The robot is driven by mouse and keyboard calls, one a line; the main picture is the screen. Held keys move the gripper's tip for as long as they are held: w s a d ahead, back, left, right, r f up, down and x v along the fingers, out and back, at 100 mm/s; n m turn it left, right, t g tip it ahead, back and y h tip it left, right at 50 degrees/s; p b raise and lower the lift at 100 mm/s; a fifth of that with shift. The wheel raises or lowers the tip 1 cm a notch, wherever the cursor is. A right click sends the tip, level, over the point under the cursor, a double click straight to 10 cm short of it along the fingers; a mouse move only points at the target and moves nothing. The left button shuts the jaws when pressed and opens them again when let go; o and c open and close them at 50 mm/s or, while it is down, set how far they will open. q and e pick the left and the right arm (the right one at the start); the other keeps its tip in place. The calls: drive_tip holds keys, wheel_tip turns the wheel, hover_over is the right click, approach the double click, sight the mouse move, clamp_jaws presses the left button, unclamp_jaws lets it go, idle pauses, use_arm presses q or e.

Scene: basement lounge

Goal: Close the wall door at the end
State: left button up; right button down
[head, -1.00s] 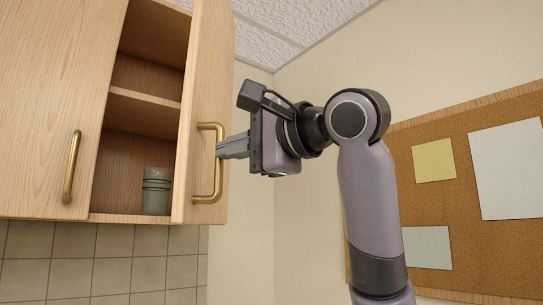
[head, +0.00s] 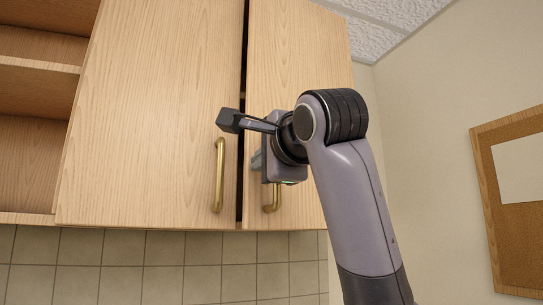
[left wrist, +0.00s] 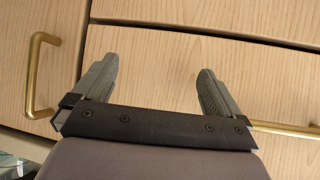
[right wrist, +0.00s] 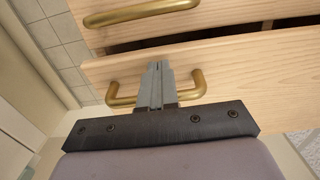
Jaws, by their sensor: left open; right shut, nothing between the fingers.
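The end wall door (head: 300,70) is the rightmost wooden cabinet door, with a brass handle (head: 272,197) near its lower left. It stands nearly flush, with a narrow dark gap along its left edge. My right gripper (head: 257,161) is shut and empty, at the door front by the handle. In the right wrist view, the shut fingers (right wrist: 158,68) reach across the handle (right wrist: 125,102) towards the door front; I cannot tell if they touch it. My left gripper (left wrist: 158,66) is open and empty in front of wooden fronts, seen only in the left wrist view.
The neighbouring wall door (head: 150,110) looks shut and has its own brass handle (head: 219,175). Open shelves (head: 35,100) show at the far left. A tiled wall (head: 160,265) lies below, and a cork board (head: 490,200) hangs at the right.

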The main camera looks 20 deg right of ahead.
use_arm(q)
drive_tip(key=shift+w+a+r, duration=0.15)
drive_tip(key=shift+w+r, duration=0.05)
drive_tip(key=shift+w, duration=0.25)
use_arm(e)
drive_tip(key=shift+w+a, duration=0.25)
drive_tip(key=shift+w, duration=0.9)
